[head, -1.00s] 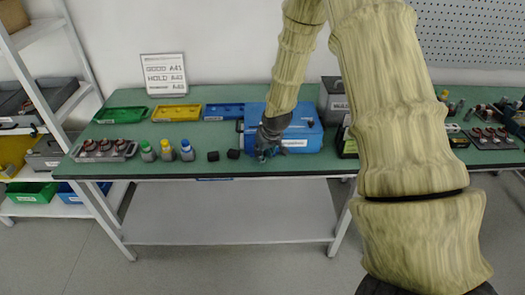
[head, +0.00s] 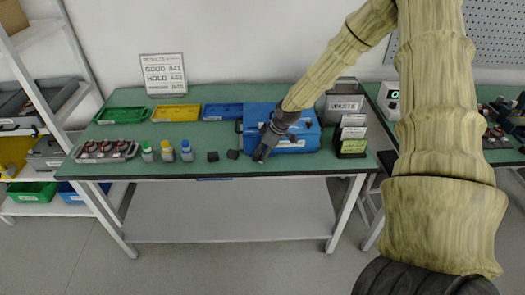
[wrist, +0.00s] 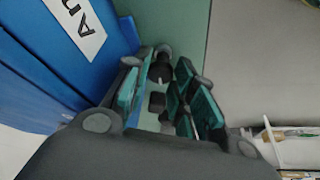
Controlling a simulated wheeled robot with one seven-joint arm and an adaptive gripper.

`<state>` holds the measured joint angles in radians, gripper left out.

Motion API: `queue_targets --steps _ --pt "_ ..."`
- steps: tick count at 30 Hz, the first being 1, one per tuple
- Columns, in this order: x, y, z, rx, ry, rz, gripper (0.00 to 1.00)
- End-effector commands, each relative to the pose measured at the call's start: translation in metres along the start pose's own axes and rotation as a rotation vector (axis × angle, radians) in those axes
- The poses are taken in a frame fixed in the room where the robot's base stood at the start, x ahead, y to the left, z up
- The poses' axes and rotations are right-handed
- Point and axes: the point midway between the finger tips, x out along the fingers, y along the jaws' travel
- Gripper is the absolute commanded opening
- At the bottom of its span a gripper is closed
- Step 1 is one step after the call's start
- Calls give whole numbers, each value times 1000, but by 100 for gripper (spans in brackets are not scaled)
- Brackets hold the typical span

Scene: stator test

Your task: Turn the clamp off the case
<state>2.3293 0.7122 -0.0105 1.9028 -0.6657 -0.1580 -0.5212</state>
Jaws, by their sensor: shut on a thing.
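The blue case (head: 297,139) stands on the green bench, with a white label on its front. My gripper (head: 262,154) points down and to the left at the case's front left corner. In the wrist view, the case's blue wall (wrist: 45,65) fills the left side. My gripper's teal-padded fingers (wrist: 158,112) are beside that wall, shut on the clamp, which is mostly hidden by the fingers. Small dark pieces show between the pads; I cannot tell which belong to the clamp or whether it still touches the case.
Two black blocks (head: 233,154) lie just left of my gripper, with several capped bottles (head: 167,151) farther left. Green, yellow and blue trays (head: 177,113) line the back. A card holder (head: 351,140) stands right of the case. The bench's front edge (head: 200,178) is close.

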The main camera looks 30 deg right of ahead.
Motion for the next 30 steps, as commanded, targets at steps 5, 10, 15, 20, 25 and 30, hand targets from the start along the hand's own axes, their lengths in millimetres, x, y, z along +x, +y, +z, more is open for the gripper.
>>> queue_targets --steps 5,10,15,20,25,30 --pt "-2 4 -2 -43 5 -13 2" --pt "-2 4 -3 -65 5 -21 2" --pt "-2 4 -3 -70 5 -23 2" --pt "-2 4 -3 -70 5 -22 2" --pt "-2 4 -4 -70 5 -23 40" --pt "-1 3 -3 -70 4 -24 48"
